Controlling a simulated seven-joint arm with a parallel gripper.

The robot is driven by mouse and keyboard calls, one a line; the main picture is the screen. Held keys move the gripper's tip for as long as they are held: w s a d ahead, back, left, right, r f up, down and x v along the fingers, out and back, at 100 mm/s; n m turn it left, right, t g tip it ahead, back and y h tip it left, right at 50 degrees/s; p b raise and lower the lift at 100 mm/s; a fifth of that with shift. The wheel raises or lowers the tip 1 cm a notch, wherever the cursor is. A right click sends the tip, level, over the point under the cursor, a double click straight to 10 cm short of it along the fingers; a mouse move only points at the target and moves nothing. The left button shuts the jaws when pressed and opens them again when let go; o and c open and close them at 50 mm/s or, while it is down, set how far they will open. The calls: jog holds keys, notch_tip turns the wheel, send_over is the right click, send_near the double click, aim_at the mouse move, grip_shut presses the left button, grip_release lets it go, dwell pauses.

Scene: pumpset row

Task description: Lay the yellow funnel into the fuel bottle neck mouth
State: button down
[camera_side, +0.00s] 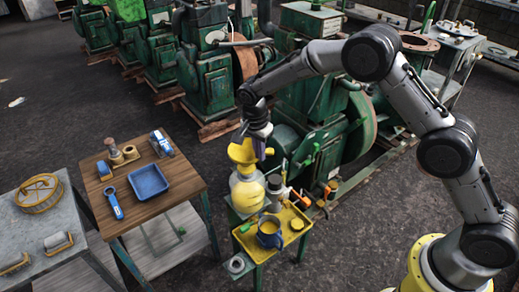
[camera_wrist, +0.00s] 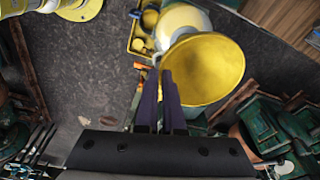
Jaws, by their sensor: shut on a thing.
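The yellow funnel (camera_side: 242,152) is held upright by my gripper (camera_side: 258,150) just above the fuel bottle, a yellow and white container (camera_side: 247,188). In the wrist view the funnel (camera_wrist: 208,65) shows its wide open rim, and the fingers of my gripper (camera_wrist: 165,88) are shut on its near side. Behind the funnel, the pale bottle (camera_wrist: 180,20) is partly covered. The bottle's neck mouth is hidden by the funnel in both views, so I cannot tell whether the spout is inside it or above it.
The bottle stands beside a yellow tray (camera_side: 246,240) with a blue jug (camera_side: 270,231) and small parts. A wooden table (camera_side: 185,192) to the left holds a blue tray (camera_side: 148,181) and tools. Green pump machines (camera_side: 311,140) stand close behind.

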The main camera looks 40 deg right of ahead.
jog(key=shift+f, duration=0.65)
jog(key=c, duration=1)
grip_release()
jog(key=shift+o, duration=0.2)
notch_tip(320, 180, up, 14)
jog(key=a, duration=0.2)
jog(key=shift+s+f, duration=0.15)
jog(key=shift+s, duration=0.3)
